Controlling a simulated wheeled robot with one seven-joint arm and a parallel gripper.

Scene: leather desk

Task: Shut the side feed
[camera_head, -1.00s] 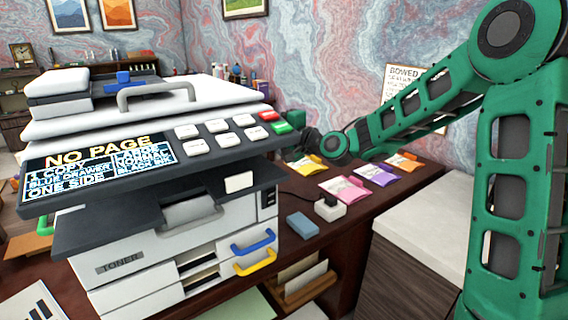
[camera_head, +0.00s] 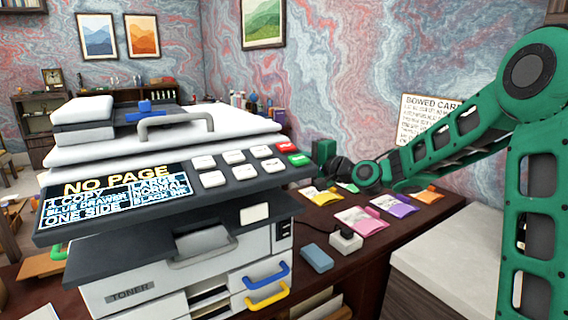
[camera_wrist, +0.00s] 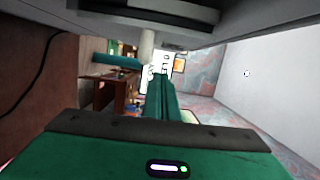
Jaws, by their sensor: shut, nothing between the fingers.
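The white and dark grey copier (camera_head: 150,285) stands on the desk, its screen reading "NO PAGE". An orange-brown flap (camera_head: 42,264) sticks out low at its left side; I cannot tell whether it is the side feed. No feed on its right side can be made out. My gripper (camera_head: 324,153) is by the copier's right edge, beyond the button panel, its tips partly hidden. It is shut and holds nothing visible. In the wrist view a pale body with a dark recess (camera_wrist: 150,12) spans the top, close to the camera; contact cannot be told.
A blue block (camera_head: 317,257), a white block with a dark top (camera_head: 345,238) and several coloured packets (camera_head: 361,220) lie on the desk right of the copier. A pale-topped cabinet (camera_head: 440,250) stands at the right. Blue (camera_head: 266,276) and yellow (camera_head: 267,294) drawer handles protrude in front.

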